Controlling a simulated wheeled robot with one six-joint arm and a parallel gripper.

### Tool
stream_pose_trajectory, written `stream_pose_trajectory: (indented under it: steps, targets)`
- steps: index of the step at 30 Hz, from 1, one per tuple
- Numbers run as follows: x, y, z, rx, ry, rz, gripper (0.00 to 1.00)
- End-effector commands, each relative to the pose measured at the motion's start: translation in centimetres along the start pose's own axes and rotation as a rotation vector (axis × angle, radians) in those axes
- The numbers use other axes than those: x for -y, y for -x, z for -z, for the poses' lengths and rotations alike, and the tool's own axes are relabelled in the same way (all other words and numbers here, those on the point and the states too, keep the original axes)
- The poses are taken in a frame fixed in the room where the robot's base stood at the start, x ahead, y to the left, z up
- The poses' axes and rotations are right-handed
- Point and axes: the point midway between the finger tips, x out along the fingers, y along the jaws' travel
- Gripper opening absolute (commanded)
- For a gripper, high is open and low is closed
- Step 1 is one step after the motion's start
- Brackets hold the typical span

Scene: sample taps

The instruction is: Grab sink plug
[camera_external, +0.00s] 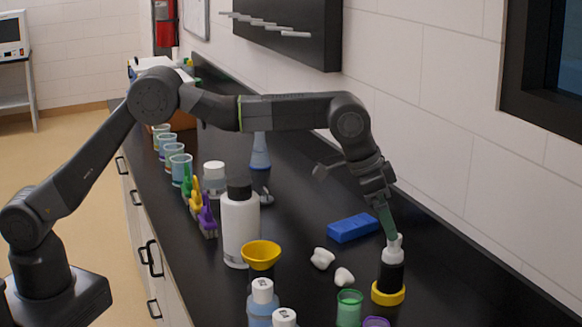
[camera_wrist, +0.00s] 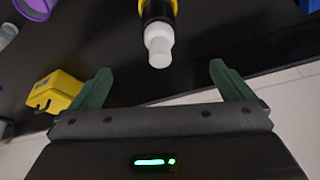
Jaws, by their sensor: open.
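I cannot pick out a sink plug for certain in either view. My gripper (camera_external: 387,220) is low over the right part of the black counter, at the white stepped top of a black item with a yellow base ring (camera_external: 388,292). In the wrist view my green fingers (camera_wrist: 162,88) are spread apart with nothing between them. The white-topped black item (camera_wrist: 158,42) stands just beyond the fingertips, roughly centred between them. Two small white pieces (camera_external: 322,258) lie on the counter to its left; their exact shape is too small to tell.
A blue block (camera_external: 352,228) lies behind the white pieces. A white bottle with a black cap (camera_external: 240,225), a yellow funnel (camera_external: 261,254) and a green cup (camera_external: 349,308) stand to the left and front. A yellow item with a hook (camera_wrist: 55,92) shows near my left finger. The wall borders the counter.

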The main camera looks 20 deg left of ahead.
Motion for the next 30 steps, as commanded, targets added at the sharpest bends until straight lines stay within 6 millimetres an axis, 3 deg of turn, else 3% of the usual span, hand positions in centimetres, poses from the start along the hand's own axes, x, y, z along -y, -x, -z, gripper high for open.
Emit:
stream_pose_trajectory:
  steps: [7,17,26,29,30]
  targets:
    - [0.0,0.0,0.0,0.0,0.0,0.0,1.0]
    - [0.0,0.0,0.0,0.0,0.0,0.0,0.37]
    - [0.4,0.0,-0.1,-0.001,0.01,0.002,0.36]
    - [3.3,0.2,-0.5,-0.004,0.073,0.018,0.36]
    - [5.2,0.3,-0.9,-0.008,0.121,0.03,0.36]
